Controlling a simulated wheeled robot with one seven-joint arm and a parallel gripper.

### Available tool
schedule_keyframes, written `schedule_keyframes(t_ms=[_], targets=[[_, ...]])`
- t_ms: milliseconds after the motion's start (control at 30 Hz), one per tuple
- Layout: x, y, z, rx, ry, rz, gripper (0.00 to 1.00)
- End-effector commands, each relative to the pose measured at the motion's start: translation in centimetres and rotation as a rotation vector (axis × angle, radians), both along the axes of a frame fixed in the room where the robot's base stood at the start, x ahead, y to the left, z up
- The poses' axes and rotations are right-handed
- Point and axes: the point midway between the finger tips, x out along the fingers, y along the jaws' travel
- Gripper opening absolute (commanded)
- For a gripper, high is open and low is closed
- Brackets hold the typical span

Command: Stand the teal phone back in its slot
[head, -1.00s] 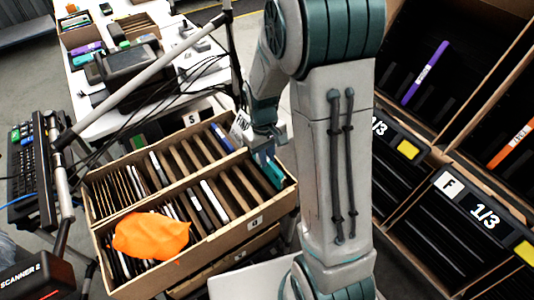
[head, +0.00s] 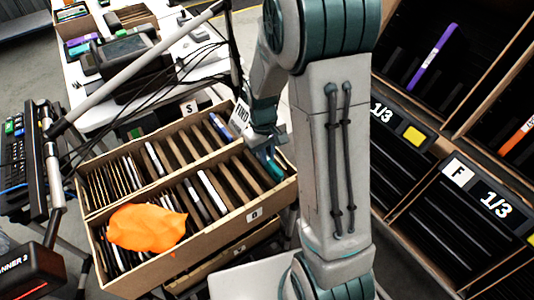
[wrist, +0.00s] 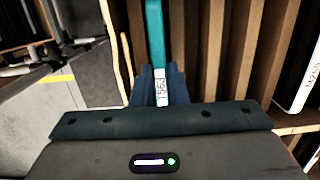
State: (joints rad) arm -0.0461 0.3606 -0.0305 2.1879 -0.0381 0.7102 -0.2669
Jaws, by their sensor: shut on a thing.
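The teal phone (head: 277,168) is at the right end of the near row of the divided carton (head: 232,222). My gripper (head: 268,150) is over that end, shut on the phone. In the wrist view the phone (wrist: 154,35) shows as a narrow teal strip with a white label, held between the dark blue fingers (wrist: 160,88). Brown dividers stand to its right and a carton wall to its left. I cannot tell how deep the phone sits, as its lower part is hidden.
An orange cloth (head: 148,228) lies over the carton's left end. A white phone (head: 212,194) and others stand in the same row. Black-lined bins (head: 440,190) are to the right. A white table (head: 110,100) with devices is behind.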

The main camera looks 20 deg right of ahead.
Motion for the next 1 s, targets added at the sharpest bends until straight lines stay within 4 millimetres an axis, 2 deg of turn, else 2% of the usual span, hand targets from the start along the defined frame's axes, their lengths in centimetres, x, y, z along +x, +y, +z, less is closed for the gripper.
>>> schedule_keyframes(t_ms=[1000], targets=[[0.01,0.00,-0.57,0.000,0.000,0.000,0.00]])
